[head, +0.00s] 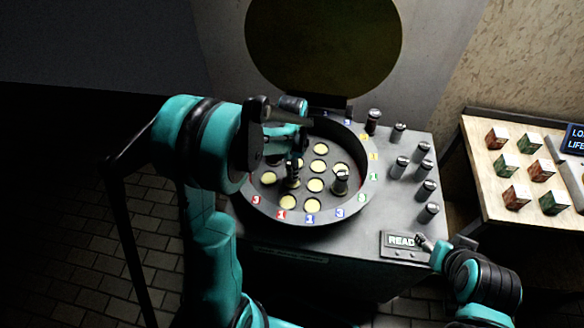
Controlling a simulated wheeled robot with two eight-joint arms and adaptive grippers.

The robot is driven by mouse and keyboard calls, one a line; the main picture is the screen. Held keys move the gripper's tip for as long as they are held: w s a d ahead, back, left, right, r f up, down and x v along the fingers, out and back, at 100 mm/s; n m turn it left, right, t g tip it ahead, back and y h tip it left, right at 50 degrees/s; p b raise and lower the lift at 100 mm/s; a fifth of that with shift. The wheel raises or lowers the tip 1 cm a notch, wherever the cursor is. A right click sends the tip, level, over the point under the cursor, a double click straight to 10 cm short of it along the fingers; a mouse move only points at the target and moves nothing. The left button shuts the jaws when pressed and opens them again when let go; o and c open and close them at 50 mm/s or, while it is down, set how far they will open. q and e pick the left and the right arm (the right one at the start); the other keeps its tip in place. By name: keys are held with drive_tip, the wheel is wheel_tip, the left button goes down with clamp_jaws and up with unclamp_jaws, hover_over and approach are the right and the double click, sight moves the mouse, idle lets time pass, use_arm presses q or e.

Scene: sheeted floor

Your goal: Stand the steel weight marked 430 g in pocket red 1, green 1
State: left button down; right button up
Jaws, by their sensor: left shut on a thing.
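My left gripper (293,163) is over the round drum (247,186) and shut on a dark steel weight (292,182). That weight is upright, low among the pale round pockets; I cannot tell whether its base is in a pocket. Its mark is too small to read. Another steel weight (341,183) stands in the drum to the right.
Several steel weights (427,189) stand on the grey bench top (400,215) right of the drum. A round dark lid (324,45) stands open behind it. A wooden table (480,150) with several small boxes (516,196) is at the right.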

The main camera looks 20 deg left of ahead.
use_arm(q)
drive_tip(key=shift+f+b, duration=0.5)
drive_tip(key=shift+f, duration=0.15)
drive_tip(key=c, duration=1)
unclamp_jaws()
drive_tip(key=shift+o, duration=0.2)
drive_tip(key=shift+r, duration=0.1)
wheel_tip(320, 180, up, 12)
drive_tip(key=shift+f, duration=0.1)
drive_tip(key=s+d+r+n+t, duration=0.1)
drive_tip(key=s+d+n+t, duration=0.2)
drive_tip(key=s+n, duration=0.2)
drive_tip(key=s+d+r+n+t, duration=0.1)
drive_tip(key=s+d+n+t, duration=0.2)
drive_tip(key=s, duration=0.7)
drive_tip(key=shift+d+n+t, duration=0.3)
drive_tip(key=shift+n+t, duration=0.3)
drive_tip(key=shift+n, duration=0.4)
